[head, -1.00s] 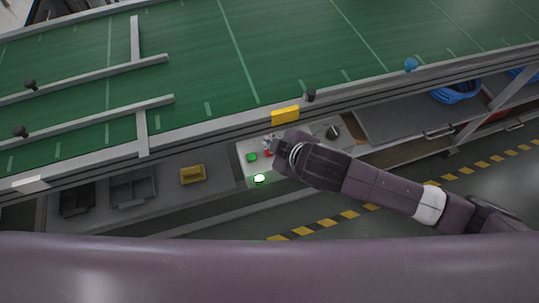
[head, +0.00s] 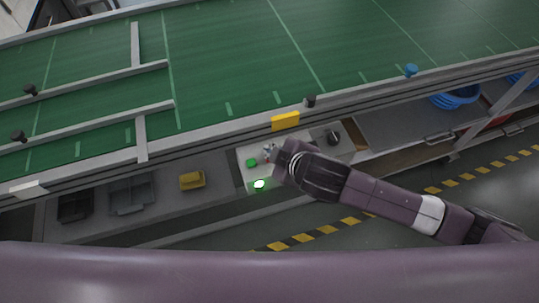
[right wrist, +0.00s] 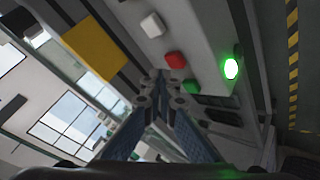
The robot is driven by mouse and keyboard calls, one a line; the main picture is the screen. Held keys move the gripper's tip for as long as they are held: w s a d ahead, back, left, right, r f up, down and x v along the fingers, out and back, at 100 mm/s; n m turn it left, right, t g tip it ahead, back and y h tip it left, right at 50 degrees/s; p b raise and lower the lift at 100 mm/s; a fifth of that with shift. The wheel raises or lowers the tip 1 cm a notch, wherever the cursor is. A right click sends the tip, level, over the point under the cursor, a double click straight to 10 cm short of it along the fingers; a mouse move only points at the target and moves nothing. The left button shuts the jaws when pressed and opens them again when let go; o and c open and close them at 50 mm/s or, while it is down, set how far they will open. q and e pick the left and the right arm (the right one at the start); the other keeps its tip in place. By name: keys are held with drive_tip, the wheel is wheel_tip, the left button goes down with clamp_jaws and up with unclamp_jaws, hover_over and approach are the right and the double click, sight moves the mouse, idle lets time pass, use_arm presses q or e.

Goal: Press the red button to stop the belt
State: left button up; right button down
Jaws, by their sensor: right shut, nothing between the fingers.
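The red button (right wrist: 175,61) sits on a pale control panel (head: 250,175) below the belt's near edge. In the head view it is mostly hidden by my right gripper (head: 269,151). In the right wrist view my right gripper (right wrist: 161,78) is shut and empty, its fingertips just short of the red button in the picture; I cannot tell whether they touch it. A green button (right wrist: 190,86) and a white button (right wrist: 152,24) flank the red one. A green lamp (right wrist: 231,68) glows on the panel. The green belt (head: 230,60) runs behind. My left gripper is not in view.
A yellow block (head: 285,121) is on the belt's near rail, above the panel. A yellow item (head: 192,180) and grey trays (head: 130,195) lie on the shelf to the left. Striped floor is open in front.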

drive_tip(key=shift+f, duration=0.15)
idle(0.5)
drive_tip(key=shift+f, duration=0.25)
drive_tip(key=shift+f, duration=0.5)
idle(0.8)
drive_tip(key=shift+r, duration=0.1)
drive_tip(key=shift+r+p, duration=0.8)
drive_tip(key=shift+p, duration=0.3)
wheel_tip(320, 180, up, 5)
drive_tip(key=p, duration=0.5)
drive_tip(key=shift+r+p, duration=0.1)
drive_tip(key=shift+p, duration=0.3)
